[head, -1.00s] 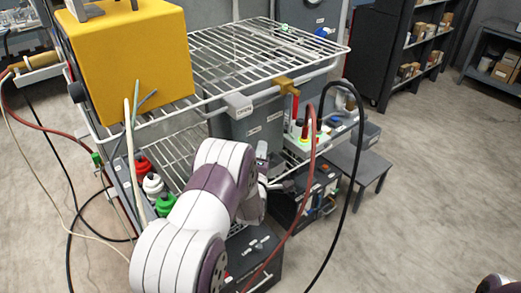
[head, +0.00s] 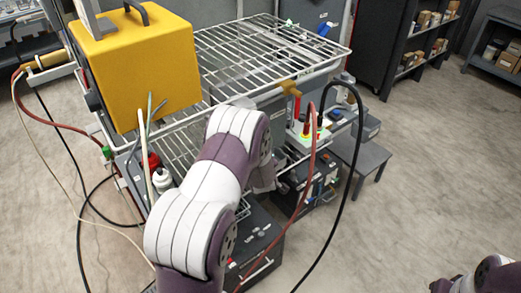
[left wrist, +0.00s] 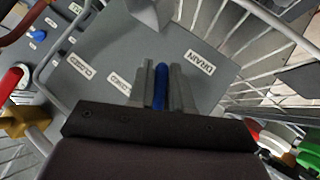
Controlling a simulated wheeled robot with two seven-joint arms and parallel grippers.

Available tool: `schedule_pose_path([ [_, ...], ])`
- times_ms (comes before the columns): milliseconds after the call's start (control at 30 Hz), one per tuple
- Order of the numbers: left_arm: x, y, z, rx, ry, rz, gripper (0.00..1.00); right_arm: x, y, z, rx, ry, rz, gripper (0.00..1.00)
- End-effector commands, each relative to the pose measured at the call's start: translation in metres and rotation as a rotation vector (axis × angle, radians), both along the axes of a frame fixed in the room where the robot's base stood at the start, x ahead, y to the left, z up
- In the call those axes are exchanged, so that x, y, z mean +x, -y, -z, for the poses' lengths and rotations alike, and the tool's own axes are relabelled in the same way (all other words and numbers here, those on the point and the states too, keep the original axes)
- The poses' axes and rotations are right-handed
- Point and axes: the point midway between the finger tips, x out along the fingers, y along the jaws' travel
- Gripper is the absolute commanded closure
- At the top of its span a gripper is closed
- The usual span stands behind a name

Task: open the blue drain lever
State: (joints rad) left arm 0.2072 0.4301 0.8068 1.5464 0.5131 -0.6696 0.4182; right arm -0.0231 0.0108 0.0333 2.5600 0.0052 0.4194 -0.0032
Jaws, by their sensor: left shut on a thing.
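The blue drain lever (left wrist: 161,88) shows in the left wrist view as a narrow blue bar between the fingers of my left gripper (left wrist: 161,72). The gripper is shut on it. In the head view my left arm covers the gripper and the lever. Part of my right arm is at the bottom right of the head view, but its gripper cannot be made out.
A white wire rack (head: 265,45) surrounds the work area, with a yellow box (head: 140,65) on its left. A red hose (head: 311,165) and a black hose (head: 350,190) loop on the right. Red and white caps (head: 162,180) sit left of my arm. Open floor lies right.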

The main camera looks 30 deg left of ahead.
Motion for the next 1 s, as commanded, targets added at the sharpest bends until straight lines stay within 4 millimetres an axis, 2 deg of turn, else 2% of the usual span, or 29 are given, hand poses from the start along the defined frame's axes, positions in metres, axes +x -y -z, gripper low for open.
schedule_pose_path([
  [33, -0.002, 0.0, -0.007, 0.013, -0.04, 0.001, 1.0, 0.0, 0.0, -0.017, 0.0, 0.0, 0.0, 0.57],
  [100, -0.004, -0.001, -0.007, 0.037, -0.1, 0.0, 1.0, 0.0, 0.0, -0.029, 0.0, 0.0, 0.0, 0.57],
  [500, -0.014, -0.005, -0.001, 0.152, -0.374, 0.001, 1.0, 0.0, 0.0, -0.088, 0.0, 0.0, 0.0, 0.57],
  [700, -0.017, -0.007, 0.002, 0.187, -0.452, 0.001, 1.0, 0.0, 0.0, -0.104, 0.0, 0.0, 0.0, 0.57],
  [1000, -0.019, -0.008, 0.005, 0.207, -0.496, 0.0, 1.0, 0.0, 0.0, -0.111, 0.0, 0.0, 0.0, 0.57],
])
